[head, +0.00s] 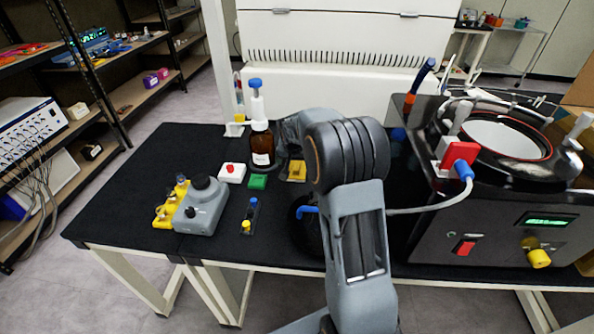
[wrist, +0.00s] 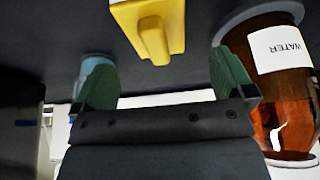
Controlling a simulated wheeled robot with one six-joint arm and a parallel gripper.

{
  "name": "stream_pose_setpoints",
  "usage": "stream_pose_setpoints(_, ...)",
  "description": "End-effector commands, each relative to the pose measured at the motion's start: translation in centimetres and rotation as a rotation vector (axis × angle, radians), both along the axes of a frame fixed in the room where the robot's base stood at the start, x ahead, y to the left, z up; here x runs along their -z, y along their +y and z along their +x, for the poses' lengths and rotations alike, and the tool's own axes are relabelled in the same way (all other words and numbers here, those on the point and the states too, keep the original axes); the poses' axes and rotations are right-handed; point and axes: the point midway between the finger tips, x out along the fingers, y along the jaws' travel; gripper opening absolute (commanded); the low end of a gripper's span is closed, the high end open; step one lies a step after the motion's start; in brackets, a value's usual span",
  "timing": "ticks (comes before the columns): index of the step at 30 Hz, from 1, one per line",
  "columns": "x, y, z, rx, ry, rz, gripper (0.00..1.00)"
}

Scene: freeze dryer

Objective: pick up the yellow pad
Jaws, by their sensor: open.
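The yellow pad (head: 296,171) lies on the black table, just left of my arm and to the right of the brown bottle. In the wrist view the yellow pad (wrist: 146,12) is at the top, cut off by the edge, with a raised yellow ridge facing my gripper. My gripper (wrist: 162,80) is open, its two green fingers spread apart and nothing between them. The pad lies ahead of the fingers, between their lines and apart from them. In the head view my arm hides most of the gripper.
The brown WATER bottle (wrist: 283,95) stands close beside the right finger; its blue-capped top also shows in the head view (head: 256,86). A green pad (head: 257,181) and a white block with a red top (head: 232,174) lie left of the yellow pad. The freeze dryer (head: 480,215) stands right.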

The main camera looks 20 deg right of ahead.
Motion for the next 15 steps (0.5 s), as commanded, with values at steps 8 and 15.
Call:
stream_pose_setpoints(8,3.5,-0.8,0.8,0.0,0.004,0.001,1.0)
stream_pose_setpoints(15,4.7,-1.1,1.3,0.0,0.0,0.001,1.0)
